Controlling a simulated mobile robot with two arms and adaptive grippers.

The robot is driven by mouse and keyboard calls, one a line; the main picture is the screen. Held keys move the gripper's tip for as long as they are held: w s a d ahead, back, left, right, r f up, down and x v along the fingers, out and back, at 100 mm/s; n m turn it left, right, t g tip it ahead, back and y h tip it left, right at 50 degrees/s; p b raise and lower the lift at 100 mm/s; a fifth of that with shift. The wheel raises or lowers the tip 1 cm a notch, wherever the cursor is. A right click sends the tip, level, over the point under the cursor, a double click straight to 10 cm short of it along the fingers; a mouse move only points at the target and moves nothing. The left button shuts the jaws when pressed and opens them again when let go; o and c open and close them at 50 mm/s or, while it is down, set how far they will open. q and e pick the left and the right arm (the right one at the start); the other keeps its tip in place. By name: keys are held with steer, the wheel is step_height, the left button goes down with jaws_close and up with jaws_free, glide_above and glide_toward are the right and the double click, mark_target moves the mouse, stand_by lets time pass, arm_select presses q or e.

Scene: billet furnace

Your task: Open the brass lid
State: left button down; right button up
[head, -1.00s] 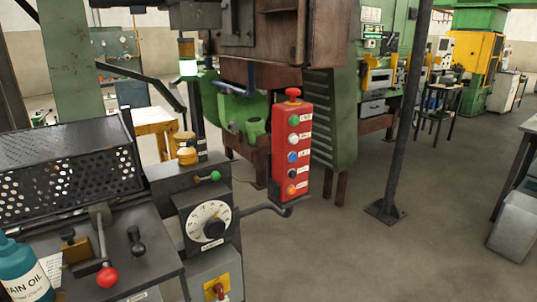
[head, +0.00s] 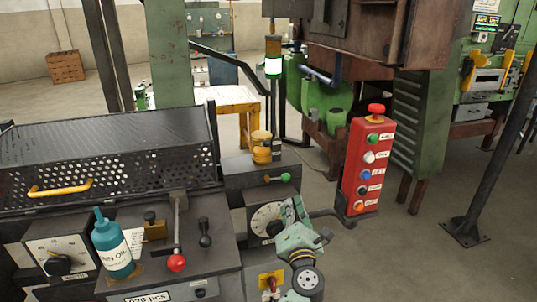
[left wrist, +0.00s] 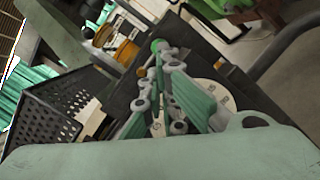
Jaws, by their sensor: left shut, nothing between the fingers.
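A round brass-coloured cup with a stepped top (head: 262,147) stands on the grey box behind the dial. A small brass block (head: 154,230) sits on the console beside the oil bottle. I cannot tell for sure which one bears the lid; neither shows an opening. My left gripper (head: 291,208) is shut and empty, in front of the dial (head: 265,218) and partly covering it, below and right of the cup. In the left wrist view the left gripper (left wrist: 160,65) points toward a green knob (left wrist: 158,45), with an amber part (left wrist: 128,52) beyond. My right gripper is not in view.
A red button box (head: 367,165) on a bent arm stands right of the gripper. A perforated black guard (head: 140,165), a red-knobbed lever (head: 177,262) and a teal oil bottle (head: 112,250) are at left. A green-knobbed lever (head: 285,177) lies between gripper and cup.

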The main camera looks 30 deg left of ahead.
mark_target(263, 138)
arm_select(q)
steer(key=s+a+r+n+g+p, duration=0.2)
steer(key=a+r+n+g, duration=0.2)
steer(key=r+n, duration=0.75)
steer(key=shift+d+f+p+x, duration=0.15)
steer(key=shift+p+x, duration=0.3)
steer(key=shift+x, duration=1.2)
steer(key=shift+f+p+x, duration=0.2)
steer(key=shift+p+x, duration=0.3)
steer(key=shift+x, duration=1.1)
steer(key=shift+d+f+p+x, duration=0.15)
steer(key=shift+p+x, duration=0.3)
steer(key=shift+x, duration=1.2)
steer(key=shift+w, duration=0.2)
